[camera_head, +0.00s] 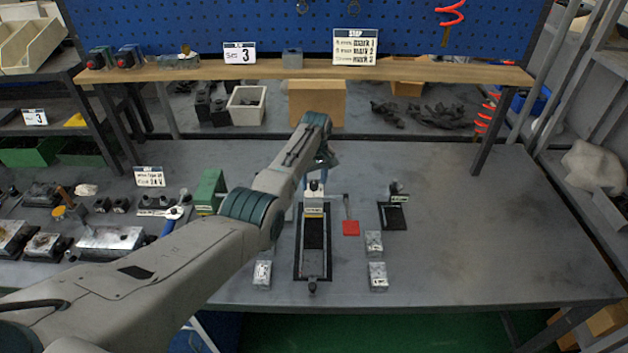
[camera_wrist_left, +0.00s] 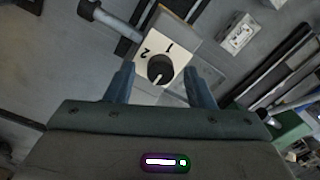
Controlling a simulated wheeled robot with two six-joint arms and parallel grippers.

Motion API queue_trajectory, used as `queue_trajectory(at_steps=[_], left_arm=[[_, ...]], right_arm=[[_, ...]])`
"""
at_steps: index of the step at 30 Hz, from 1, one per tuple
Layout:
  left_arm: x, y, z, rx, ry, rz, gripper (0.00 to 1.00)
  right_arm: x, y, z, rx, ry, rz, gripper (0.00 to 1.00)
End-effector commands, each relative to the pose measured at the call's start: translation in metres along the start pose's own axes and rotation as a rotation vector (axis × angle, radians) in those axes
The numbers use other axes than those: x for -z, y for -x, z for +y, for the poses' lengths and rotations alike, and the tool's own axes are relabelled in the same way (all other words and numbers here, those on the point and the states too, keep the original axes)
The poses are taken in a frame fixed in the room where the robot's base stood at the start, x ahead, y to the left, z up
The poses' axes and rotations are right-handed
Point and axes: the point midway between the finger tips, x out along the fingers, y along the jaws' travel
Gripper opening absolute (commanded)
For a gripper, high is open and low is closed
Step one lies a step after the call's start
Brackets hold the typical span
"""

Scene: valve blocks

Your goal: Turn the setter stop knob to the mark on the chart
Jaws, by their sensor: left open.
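The setter (camera_head: 313,262) is a long dark fixture standing on the table in front of me. Its stop knob (camera_wrist_left: 160,68) is round and black with a white pointer line, on a white plate (camera_wrist_left: 146,46) with marks 1 and 2 readable. The pointer seems to face the gripper side, away from 1 and 2; no third mark is readable. My left gripper (camera_wrist_left: 160,88) is open, one finger on each side of the knob, seemingly apart from it. In the head view it hangs over the setter's far end. The stop chart (camera_head: 355,47) lists marks 1, 2 and 3.
A card with a large 3 (camera_head: 239,53) stands left of the chart on the wooden shelf (camera_head: 310,71). Small metal blocks (camera_head: 377,276), a red pad (camera_head: 351,228) and a dark stand (camera_head: 393,215) lie around the setter. The table's right side is clear.

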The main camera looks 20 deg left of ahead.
Motion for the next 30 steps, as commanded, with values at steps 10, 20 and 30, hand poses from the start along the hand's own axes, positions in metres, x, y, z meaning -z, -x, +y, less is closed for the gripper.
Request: queue_trajectory(at_steps=[10,20,30], left_arm=[[0.001,0.053,0.001,-0.004,0.0,0.004,0.49],[0.0,0.1,0.0,-0.001,0.0,0.001,0.49],[0.0,0.106,0.0,0.0,0.0,0.0,0.49]], right_arm=[[-0.002,-0.021,-0.003,0.001,0.0,0.0,0.36],[-0.004,-0.037,-0.007,0.004,-0.002,0.0,0.36],[-0.004,-0.037,-0.007,0.004,-0.002,0.0,0.36]])
